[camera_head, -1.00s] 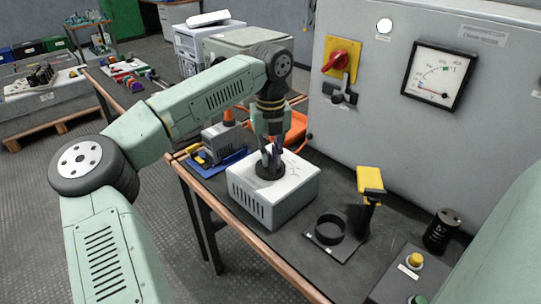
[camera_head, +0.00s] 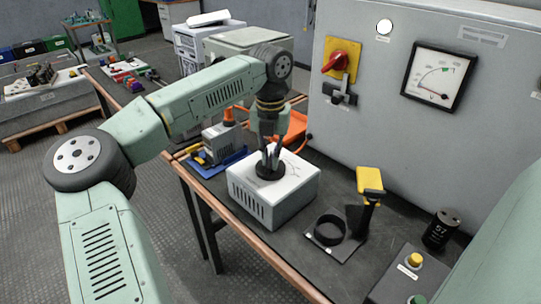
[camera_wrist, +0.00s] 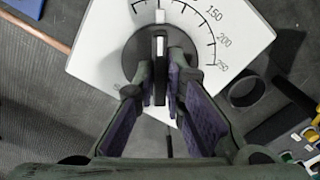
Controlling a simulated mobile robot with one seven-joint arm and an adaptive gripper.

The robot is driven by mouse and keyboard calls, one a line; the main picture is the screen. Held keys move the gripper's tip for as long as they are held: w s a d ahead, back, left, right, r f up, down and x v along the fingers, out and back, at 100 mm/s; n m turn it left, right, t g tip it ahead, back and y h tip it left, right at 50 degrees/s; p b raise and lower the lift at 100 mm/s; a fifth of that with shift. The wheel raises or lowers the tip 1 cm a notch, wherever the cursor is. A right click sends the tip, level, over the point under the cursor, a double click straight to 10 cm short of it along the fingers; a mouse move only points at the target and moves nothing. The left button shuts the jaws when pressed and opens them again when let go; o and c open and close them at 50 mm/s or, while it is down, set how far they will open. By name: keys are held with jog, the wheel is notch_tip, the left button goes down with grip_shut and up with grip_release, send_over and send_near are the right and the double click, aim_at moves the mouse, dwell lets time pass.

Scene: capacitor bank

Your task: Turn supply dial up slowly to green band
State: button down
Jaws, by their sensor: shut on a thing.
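The supply dial (camera_head: 271,172) is a black round knob on top of a white box (camera_head: 292,197) with a slotted side. In the wrist view the dial (camera_wrist: 137,48) has a raised grip bar with a white line, and a printed scale around it reads 150, 200, 250. My gripper (camera_head: 270,158) points down onto the dial. Its purple-padded fingers (camera_wrist: 161,72) are shut on the grip bar, one on each side. The meter (camera_head: 439,74) on the grey cabinet has a small green band (camera_head: 459,69) at upper right; its needle sits low, pointing left, well away from the green.
A yellow-headed tool (camera_head: 370,182) stands beside a black ring (camera_head: 329,229) right of the box. A black cylinder (camera_head: 441,229) and a button box with a yellow button (camera_head: 415,260) are further right. A red rotary switch (camera_head: 337,61) is on the cabinet.

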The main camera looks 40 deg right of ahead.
aim_at(270, 159)
jog(key=shift+m, duration=0.5)
jog(key=c, duration=1.7)
grip_release()
jog(key=shift+o, duration=0.2)
notch_tip(270, 159, up, 12)
